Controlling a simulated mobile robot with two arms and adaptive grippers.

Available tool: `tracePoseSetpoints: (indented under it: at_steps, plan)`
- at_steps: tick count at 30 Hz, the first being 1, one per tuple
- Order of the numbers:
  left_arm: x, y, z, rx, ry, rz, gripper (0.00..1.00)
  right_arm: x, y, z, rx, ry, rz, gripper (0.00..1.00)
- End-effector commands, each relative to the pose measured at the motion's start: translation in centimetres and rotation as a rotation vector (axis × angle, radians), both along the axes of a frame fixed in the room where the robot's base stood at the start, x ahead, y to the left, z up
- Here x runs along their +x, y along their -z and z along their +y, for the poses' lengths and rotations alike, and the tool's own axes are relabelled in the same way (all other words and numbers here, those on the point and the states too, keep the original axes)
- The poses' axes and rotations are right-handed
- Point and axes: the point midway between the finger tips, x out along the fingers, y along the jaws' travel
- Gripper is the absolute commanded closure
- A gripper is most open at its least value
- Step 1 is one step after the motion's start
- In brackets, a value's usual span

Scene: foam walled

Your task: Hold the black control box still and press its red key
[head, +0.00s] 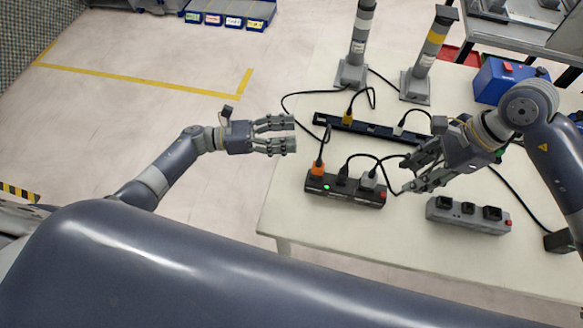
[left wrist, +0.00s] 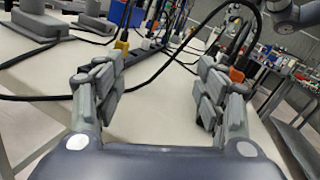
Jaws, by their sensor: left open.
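The black control box (head: 340,190) lies near the table's front edge in the head view. It has a green light near its left end, a red key (head: 383,195) at its right end, and an orange plug (head: 317,169) and darker plugs in its top. My left gripper (head: 292,134) is open and empty, up and left of the box, near the table's left edge. My right gripper (head: 404,178) has its fingers apart, just right of the box and above the red key in the picture. In the left wrist view, the left gripper's open fingers (left wrist: 160,92) frame bare table; the box is mostly hidden.
A grey strip (head: 455,215) with a red switch lies to the right. A long black strip (head: 375,130) lies behind. Two grey posts (head: 352,72) (head: 417,82) and a blue box (head: 495,82) stand farther back. Loose cables cross the white table (head: 320,225).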

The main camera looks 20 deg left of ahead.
Motion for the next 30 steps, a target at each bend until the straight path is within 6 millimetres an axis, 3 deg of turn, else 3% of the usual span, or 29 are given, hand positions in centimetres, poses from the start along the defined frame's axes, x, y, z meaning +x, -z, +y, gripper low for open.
tracePoseSetpoints:
  at_steps: [3,9,14,30]
  plan:
    - [-4.4,0.8,-2.4,0.057,0.148,-0.129,0.35,0.0,0.0,0.0,0.0,0.0,0.0,0.67]
    - [-8.4,1.6,-4.1,0.094,0.285,-0.254,0.35,0.0,0.0,0.0,0.0,0.0,0.0,0.67]
    - [-9.0,1.7,-5.3,0.097,0.307,-0.274,0.35,0.0,0.0,0.0,0.0,0.0,0.0,0.67]
    - [-8.6,1.7,-13.9,0.097,0.302,-0.271,0.35,0.0,0.0,0.0,0.0,0.0,0.0,0.67]
